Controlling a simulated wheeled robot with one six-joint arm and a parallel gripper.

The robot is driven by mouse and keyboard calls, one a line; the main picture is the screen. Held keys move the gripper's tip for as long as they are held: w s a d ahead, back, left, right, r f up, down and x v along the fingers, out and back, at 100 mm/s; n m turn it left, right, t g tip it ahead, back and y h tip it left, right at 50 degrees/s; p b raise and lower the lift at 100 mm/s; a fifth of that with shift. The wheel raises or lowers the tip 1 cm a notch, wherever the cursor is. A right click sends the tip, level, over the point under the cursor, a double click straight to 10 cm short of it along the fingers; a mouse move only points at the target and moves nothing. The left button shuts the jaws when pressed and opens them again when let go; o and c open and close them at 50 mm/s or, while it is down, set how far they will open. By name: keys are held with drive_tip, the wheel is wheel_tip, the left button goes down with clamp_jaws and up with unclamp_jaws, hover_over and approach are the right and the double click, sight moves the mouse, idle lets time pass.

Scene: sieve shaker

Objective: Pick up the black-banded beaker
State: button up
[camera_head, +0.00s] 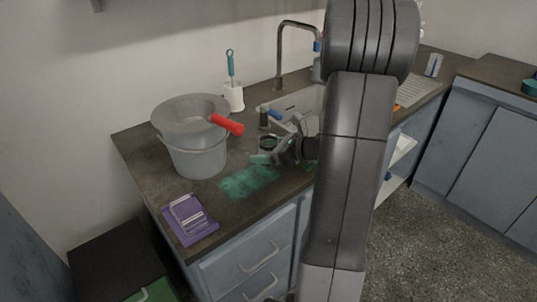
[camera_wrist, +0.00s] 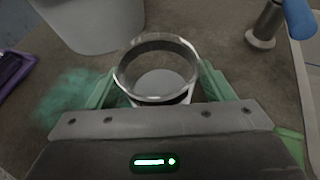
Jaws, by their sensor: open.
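A small round beaker (camera_wrist: 158,50) with a bright rim and a dark band inside its wall stands upright on the dark counter. In the wrist view it lies between the two green fingers of my gripper (camera_wrist: 155,88), one finger on each side. My gripper is open, and I cannot tell whether either finger touches the glass. In the head view my gripper (camera_head: 268,158) is low over the counter, with the beaker (camera_head: 268,142) at its fingers and partly hidden by them.
A grey bucket (camera_head: 197,158) with a red-handled sieve (camera_head: 190,112) on top stands left of the beaker. A purple mat (camera_head: 188,228) lies near the counter's front left. A green patch (camera_head: 247,181) marks the counter.

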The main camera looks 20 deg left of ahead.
drive_tip(key=shift+a+f, duration=0.1)
drive_tip(key=shift+a, duration=0.1)
drive_tip(key=c, duration=1.2)
drive_tip(key=shift+o, duration=0.2)
drive_tip(key=shift+r, duration=0.2)
